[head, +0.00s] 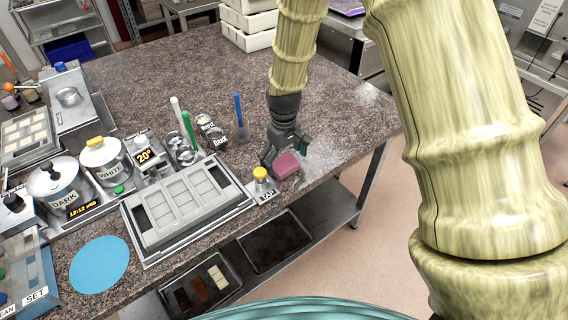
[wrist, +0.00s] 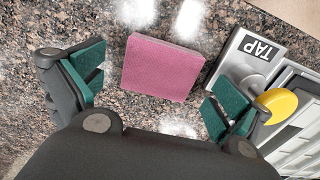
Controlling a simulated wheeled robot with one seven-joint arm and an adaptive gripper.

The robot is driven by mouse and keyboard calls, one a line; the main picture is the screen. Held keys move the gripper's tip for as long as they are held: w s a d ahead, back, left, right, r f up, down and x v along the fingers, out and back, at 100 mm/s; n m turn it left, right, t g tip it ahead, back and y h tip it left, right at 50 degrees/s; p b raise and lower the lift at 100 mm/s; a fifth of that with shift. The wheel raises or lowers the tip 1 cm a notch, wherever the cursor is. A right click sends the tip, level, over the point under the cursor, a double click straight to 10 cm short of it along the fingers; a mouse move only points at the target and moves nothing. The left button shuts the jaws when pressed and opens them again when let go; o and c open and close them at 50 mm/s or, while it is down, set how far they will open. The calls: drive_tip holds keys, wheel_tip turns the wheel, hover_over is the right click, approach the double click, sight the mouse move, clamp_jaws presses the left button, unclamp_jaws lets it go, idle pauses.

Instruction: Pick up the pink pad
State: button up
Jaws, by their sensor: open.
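The pink pad (head: 287,165) lies on the speckled stone counter, right of a yellow-topped knob in the head view. In the wrist view the pad (wrist: 162,67) is a flat-topped block lying slightly turned, between and ahead of the two green-padded fingers. My gripper (head: 284,156) is low over the counter at the pad. In the wrist view my gripper (wrist: 157,97) is open, with a gap on each side of the pad. The fingers do not touch it there. The exact height of the fingertips above the counter is hard to tell.
A metal plate marked TAP (wrist: 245,62) with a yellow knob (wrist: 279,105) sits close by the right finger. The grey mould tray (head: 143,222) is left of it in the head view. The counter's right edge is near.

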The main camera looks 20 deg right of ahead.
sight(284, 163)
drive_tip(key=shift+f, duration=0.4)
drive_tip(key=shift+c, duration=0.4)
drive_tip(key=c, duration=1)
wheel_tip(284, 163, up, 10)
drive_tip(key=b, duration=0.2)
drive_tip(key=shift+b, duration=0.35)
drive_tip(key=shift+o, duration=1.4)
drive_tip(key=shift+c, duration=0.9)
